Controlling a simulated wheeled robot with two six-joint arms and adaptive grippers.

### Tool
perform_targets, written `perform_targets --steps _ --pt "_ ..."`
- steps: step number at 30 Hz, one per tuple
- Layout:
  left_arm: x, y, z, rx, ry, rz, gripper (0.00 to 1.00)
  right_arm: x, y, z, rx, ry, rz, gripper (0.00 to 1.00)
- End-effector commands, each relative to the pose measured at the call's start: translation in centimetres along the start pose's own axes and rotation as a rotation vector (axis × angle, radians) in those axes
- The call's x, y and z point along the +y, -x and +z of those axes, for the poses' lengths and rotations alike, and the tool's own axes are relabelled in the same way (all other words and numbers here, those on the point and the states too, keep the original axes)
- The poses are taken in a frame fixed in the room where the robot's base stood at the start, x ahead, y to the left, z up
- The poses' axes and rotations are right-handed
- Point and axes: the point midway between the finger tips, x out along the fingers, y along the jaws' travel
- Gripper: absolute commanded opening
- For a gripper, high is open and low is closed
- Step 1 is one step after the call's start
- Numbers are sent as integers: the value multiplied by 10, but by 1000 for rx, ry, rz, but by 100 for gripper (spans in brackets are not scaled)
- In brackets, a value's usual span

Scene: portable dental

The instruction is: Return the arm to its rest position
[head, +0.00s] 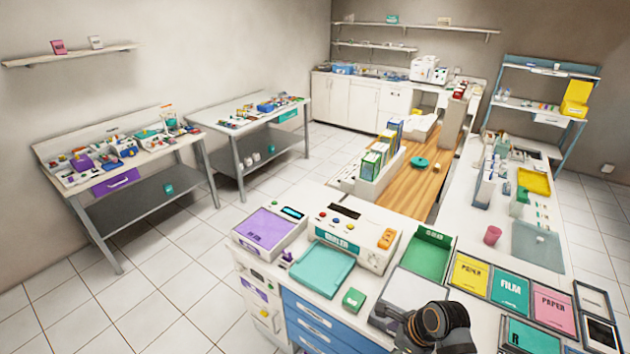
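A dark, rounded part of one of my arms (438,325), with an orange ring, shows at the bottom edge of the head view, right of centre. It is over the near counter and hides part of a grey-white flat device (405,295). I cannot tell which arm it belongs to. No gripper fingers show in the head view, so neither gripper can be seen open or shut. Nothing held can be seen.
The near counter carries a teal tray (321,268), a white device (345,238), a purple-topped device (270,231), a small green box (353,299) and coloured folders (511,289). Blue drawers (312,318) are below. Tiled floor (150,310) is clear at left.

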Motion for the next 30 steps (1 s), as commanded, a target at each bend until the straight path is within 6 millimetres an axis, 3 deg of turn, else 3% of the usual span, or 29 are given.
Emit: perform_targets --steps 6,9,14,21,26,30 --pt "-1 1 -47 72 3 -1 40 9 6 -11 39 262 -25 82" --pt "-1 2 -56 84 4 -1 40 14 10 -18 65 416 -36 82" --pt "-1 1 -49 72 3 -1 40 23 20 -30 124 726 -47 82" --pt "0 0 -17 25 1 0 40 41 46 -54 265 1368 -17 82" --pt "0 0 -21 31 2 0 40 50 63 -66 352 1727 39 82" --pt "0 1 -36 53 3 0 40 56 77 -74 412 1981 98 82"
